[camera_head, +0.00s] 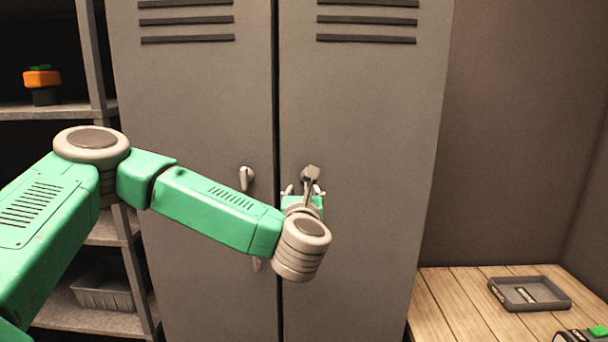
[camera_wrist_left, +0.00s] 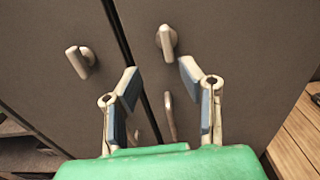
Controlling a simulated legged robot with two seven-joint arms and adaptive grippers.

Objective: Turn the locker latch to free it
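The grey two-door locker (camera_head: 200,110) stands straight ahead. A small pale latch (camera_head: 245,178) is on its left door, and another latch (camera_head: 311,173) is on its right door near the centre seam. My left gripper (camera_head: 304,190) is in front of the right door, at the right latch. In the wrist view its fingers (camera_wrist_left: 158,78) are spread and empty, with the right latch beyond the gap between the tips. My right gripper is not in view.
A pale door handle (camera_wrist_left: 169,115) is below the right latch. Shelves with an orange-topped item (camera_head: 42,83) and a grey bin (camera_head: 108,290) are on the left. A wooden bench (camera_head: 450,300) with a grey tray (camera_head: 530,305) is at the lower right.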

